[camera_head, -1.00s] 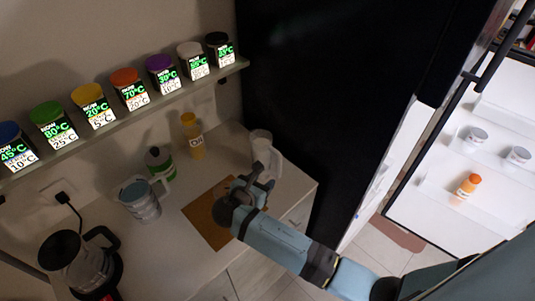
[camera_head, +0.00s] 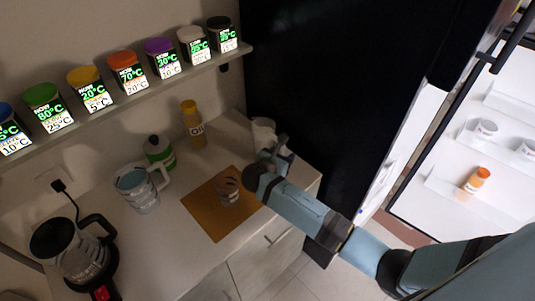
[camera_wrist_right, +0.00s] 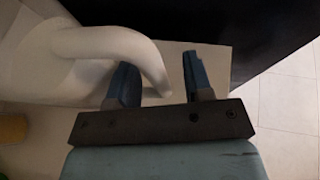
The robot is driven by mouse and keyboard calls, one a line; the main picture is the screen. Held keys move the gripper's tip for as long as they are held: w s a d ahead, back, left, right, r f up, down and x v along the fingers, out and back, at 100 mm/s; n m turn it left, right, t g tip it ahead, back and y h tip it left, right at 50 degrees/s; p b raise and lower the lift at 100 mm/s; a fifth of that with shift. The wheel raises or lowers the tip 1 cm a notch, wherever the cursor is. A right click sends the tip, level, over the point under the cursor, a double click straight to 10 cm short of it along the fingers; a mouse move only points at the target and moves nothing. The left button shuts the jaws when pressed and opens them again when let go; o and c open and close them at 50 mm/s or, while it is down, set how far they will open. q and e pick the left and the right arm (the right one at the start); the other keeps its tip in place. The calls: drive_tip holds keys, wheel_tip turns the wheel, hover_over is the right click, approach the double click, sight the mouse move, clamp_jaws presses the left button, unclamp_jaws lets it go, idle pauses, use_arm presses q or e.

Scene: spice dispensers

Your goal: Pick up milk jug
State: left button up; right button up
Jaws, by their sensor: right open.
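The white jug (camera_head: 264,130), which I take to be the milk jug, stands at the back right of the counter, partly hidden by my right gripper. In the right wrist view its white body (camera_wrist_right: 35,60) fills the left side and its curved handle (camera_wrist_right: 125,45) reaches between my fingers. My right gripper (camera_head: 284,147) is open at the jug's handle, one finger on each side; I cannot tell whether they touch it. It also shows in the wrist view (camera_wrist_right: 160,80). My left gripper is not in view.
A glass (camera_head: 228,190) stands on the brown mat (camera_head: 212,222). A labelled jug (camera_head: 140,190), a green-and-white bottle (camera_head: 158,152), a yellow oil bottle (camera_head: 194,125) and a kettle (camera_head: 78,250) stand to the left. A dark panel (camera_head: 340,90) rises close to the right.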

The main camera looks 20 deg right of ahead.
drive_tip(key=shift+c, duration=0.4)
clamp_jaws()
drive_tip(key=shift+w+r, duration=0.1)
drive_tip(key=shift+d+r+p, duration=0.1)
drive_tip(key=shift+r+p, duration=0.05)
drive_tip(key=shift+p, duration=0.2)
